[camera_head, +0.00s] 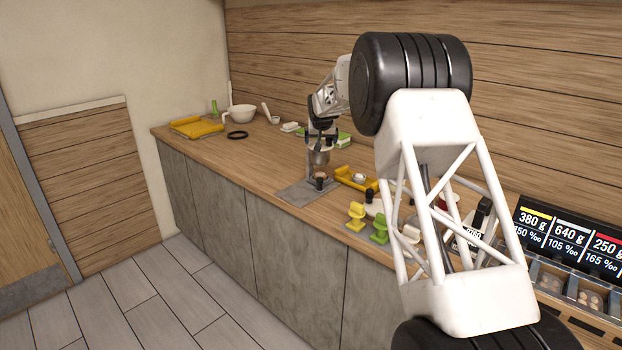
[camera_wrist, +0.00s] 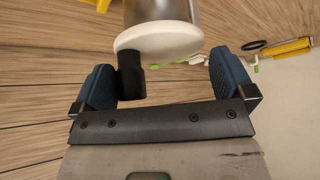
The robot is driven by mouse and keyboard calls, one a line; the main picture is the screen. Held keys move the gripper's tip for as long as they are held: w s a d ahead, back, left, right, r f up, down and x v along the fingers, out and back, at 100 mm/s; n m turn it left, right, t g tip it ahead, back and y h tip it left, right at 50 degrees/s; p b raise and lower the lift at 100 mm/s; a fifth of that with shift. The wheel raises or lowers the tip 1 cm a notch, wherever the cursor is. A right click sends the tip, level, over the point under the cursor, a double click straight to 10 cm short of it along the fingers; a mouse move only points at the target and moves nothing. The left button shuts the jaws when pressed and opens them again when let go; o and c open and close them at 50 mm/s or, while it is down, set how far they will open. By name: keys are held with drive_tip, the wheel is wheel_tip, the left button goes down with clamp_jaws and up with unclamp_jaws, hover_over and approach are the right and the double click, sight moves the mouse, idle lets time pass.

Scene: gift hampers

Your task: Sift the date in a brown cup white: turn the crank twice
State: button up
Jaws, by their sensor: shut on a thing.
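The sifter (camera_head: 322,157) is a grey metal cylinder on a stand with a grey base plate (camera_head: 296,194), halfway along the counter. In the wrist view its metal body (camera_wrist: 160,11) ends in a white round top (camera_wrist: 157,38) with a black crank knob (camera_wrist: 131,76). My gripper (camera_wrist: 160,86) is at this crank, its blue fingers on either side, with the knob close against the left finger. In the head view my gripper (camera_head: 321,132) is at the sifter's top. Something small and brown (camera_head: 320,175) shows below the sifter; I cannot tell if it is the cup.
A yellow tray (camera_head: 352,180) lies right of the sifter. Yellow (camera_head: 356,216) and green (camera_head: 379,230) stands are near the front edge. My arm hides part of the right counter.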

drive_tip(key=shift+a+r, duration=0.9)
drive_tip(key=shift+r, duration=0.05)
drive_tip(key=shift+a+r, duration=0.15)
drive_tip(key=shift+r, duration=0.25)
drive_tip(key=shift+c, duration=1)
drive_tip(key=shift+d+r, duration=0.2)
drive_tip(key=shift+r, duration=0.4)
drive_tip(key=shift+d+r, duration=0.15)
drive_tip(key=shift+r, duration=0.4)
drive_tip(key=shift+d+r, duration=0.1)
drive_tip(key=shift+r, duration=1.95)
drive_tip(key=v, duration=0.7)
drive_tip(key=shift+s+r, duration=0.25)
drive_tip(key=shift+s, duration=0.05)
drive_tip(key=shift+s+d+r, duration=0.1)
